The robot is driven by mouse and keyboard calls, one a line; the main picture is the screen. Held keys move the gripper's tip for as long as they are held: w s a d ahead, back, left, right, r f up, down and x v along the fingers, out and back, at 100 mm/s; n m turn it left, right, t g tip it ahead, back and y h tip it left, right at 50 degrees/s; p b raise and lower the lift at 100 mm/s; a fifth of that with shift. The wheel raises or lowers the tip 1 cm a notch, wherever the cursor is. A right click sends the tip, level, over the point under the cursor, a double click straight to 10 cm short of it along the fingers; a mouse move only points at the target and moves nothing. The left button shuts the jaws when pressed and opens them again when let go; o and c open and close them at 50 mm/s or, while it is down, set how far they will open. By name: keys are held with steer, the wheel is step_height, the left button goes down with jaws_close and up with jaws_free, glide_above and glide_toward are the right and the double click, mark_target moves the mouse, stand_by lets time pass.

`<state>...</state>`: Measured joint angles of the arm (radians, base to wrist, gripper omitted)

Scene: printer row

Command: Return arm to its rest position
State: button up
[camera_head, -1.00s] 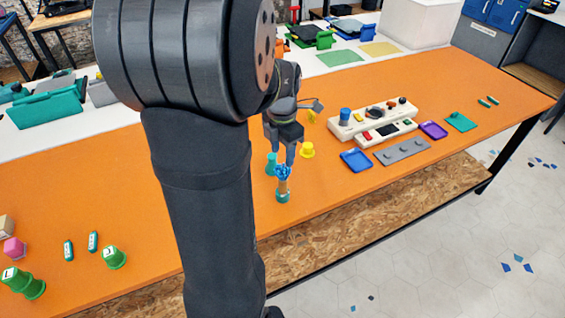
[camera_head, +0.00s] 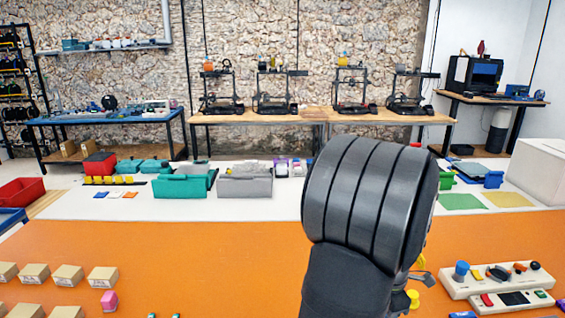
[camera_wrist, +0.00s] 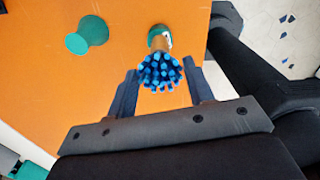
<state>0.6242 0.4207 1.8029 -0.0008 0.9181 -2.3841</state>
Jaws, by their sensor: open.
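My gripper (camera_wrist: 161,72) shows in the wrist view with its two dark fingers apart. A brush-like piece with blue bristles (camera_wrist: 160,72) stands on the orange table (camera_wrist: 40,75), its bristles appearing between the fingertips. Its brown stem and teal-and-white base show behind the bristles. I cannot tell how far below the fingers it is; neither finger clearly touches it. A teal round piece (camera_wrist: 88,35) stands to its left. In the head view my large dark arm joint covers the middle right, and the gripper and brush are hidden or out of frame.
A white control panel (camera_head: 495,280) with a blue knob lies right of my arm, with a yellow piece (camera_head: 413,298) beside it. Teal (camera_head: 180,187) and grey (camera_head: 245,187) bins stand behind.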

step_height(320, 180, down, 5)
steer(key=shift+f, duration=0.15)
step_height(320, 180, up, 4)
steer(key=shift+f, duration=0.25)
steer(key=shift+r, duration=0.45)
